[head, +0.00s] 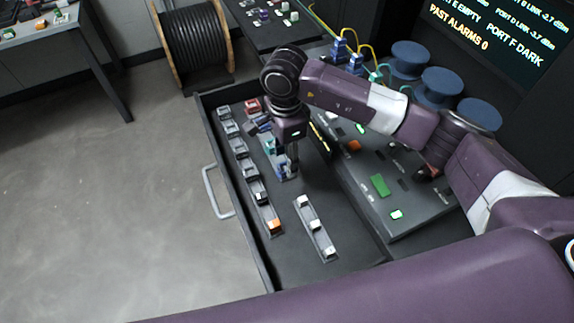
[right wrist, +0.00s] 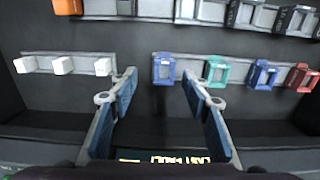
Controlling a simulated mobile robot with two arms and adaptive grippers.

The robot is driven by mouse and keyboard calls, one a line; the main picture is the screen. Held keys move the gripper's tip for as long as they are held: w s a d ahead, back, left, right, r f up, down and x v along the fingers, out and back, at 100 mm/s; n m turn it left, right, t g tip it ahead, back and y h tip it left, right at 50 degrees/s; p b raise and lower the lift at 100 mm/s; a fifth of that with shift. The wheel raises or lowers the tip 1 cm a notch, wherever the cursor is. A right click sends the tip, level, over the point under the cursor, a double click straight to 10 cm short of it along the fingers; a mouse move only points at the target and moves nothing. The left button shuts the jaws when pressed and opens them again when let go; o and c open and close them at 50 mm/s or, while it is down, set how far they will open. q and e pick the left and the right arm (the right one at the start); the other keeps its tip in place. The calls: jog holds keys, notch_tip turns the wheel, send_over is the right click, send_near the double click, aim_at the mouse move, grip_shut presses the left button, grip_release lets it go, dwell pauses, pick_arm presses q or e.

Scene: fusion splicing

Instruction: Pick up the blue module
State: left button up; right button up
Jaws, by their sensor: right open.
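A blue module (right wrist: 164,69) stands in the rail, a square frame-shaped piece seen between my right gripper's fingertips in the right wrist view. In the head view it shows low beside the gripper (head: 281,169), partly hidden. My right gripper (right wrist: 159,88) is open and empty; its fingers lie to either side of the blue module, and I cannot tell whether they touch it. In the head view the right gripper (head: 291,165) points down into the drawer. A second blue module (right wrist: 262,75) sits further right, between a green module (right wrist: 215,71) and a red module (right wrist: 304,78). My left gripper is out of view.
The open drawer (head: 262,262) holds a long rail of pale, dark and orange modules (head: 274,226) on the left and a short rail with white modules (head: 316,225) in front. A raised panel (head: 365,205) lies to the right. Bare drawer floor surrounds the short rail.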

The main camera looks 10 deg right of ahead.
jog(key=f, duration=0.3)
jog(key=f+p, duration=0.1)
jog(key=shift+w+d+f, duration=0.1)
jog(key=shift+w+f, duration=0.1)
jog(key=shift+w, duration=0.15)
jog(key=shift+c, duration=0.6)
jog(key=c, duration=1)
